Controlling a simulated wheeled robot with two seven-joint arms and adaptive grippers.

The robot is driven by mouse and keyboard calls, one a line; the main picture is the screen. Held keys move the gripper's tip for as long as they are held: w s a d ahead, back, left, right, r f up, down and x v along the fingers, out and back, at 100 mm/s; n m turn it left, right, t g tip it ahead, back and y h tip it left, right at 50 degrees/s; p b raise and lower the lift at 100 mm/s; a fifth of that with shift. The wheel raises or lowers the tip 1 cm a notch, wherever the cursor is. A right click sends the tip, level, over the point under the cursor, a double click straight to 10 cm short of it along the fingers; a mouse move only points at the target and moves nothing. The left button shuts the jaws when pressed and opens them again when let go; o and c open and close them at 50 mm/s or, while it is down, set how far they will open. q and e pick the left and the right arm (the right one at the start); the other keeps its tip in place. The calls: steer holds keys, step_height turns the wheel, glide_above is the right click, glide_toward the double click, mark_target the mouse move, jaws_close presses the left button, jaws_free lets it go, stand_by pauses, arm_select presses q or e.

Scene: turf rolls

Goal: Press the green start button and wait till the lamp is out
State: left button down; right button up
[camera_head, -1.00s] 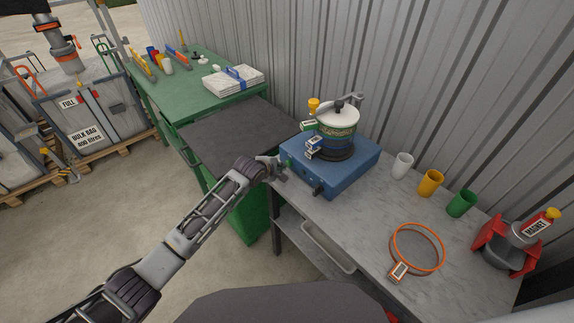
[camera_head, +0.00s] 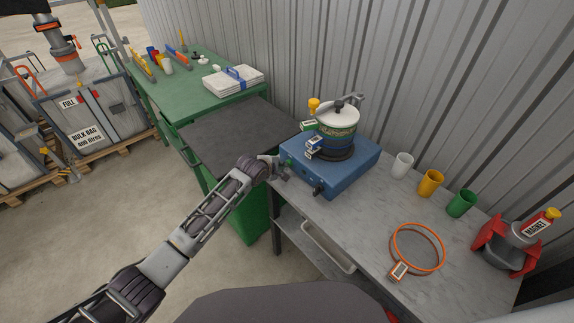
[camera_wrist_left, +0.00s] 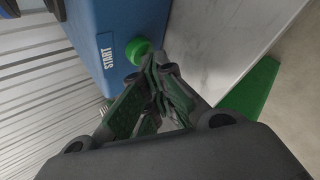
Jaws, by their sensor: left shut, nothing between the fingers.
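The green start button (camera_wrist_left: 137,50) is on the front face of a blue box marked START (camera_wrist_left: 104,57), in the left wrist view. The blue box (camera_head: 343,178) stands on the grey bench in the head view, with a pot (camera_head: 338,119) on top. My left gripper (camera_head: 284,176) is at the box's left front corner. In the wrist view the gripper (camera_wrist_left: 154,66) is shut and empty, its tips right by the button; I cannot tell if they touch. A yellow-orange piece (camera_head: 314,105) shows behind the pot; I cannot tell whether it is the lamp. My right gripper is not in view.
White, yellow and green cups (camera_head: 431,183) stand right of the box on the bench (camera_head: 350,222). A green table (camera_head: 190,95) stands behind left, near the corrugated wall.

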arm_select(q)
steer(key=shift+w+d, duration=0.1)
steer(key=shift+d, duration=0.05)
stand_by(0.4)
steer(key=shift+s+a+r+p, duration=0.1)
steer(key=shift+s+a+p, duration=0.5)
steer(key=shift+p, duration=0.35)
steer(key=shift+a, duration=0.15)
steer(key=shift+s+a+p, duration=0.45)
steer(key=shift+a+p, duration=0.15)
steer(key=shift+p, duration=0.1)
steer(key=shift+s+a+p, duration=0.4)
steer(key=shift+a+p, duration=0.2)
steer(key=shift+p, duration=0.1)
steer(key=shift+s+a+p, duration=0.6)
steer(key=shift+a+p, duration=0.2)
steer(key=shift+a, duration=0.05)
steer(key=shift+s, duration=0.1)
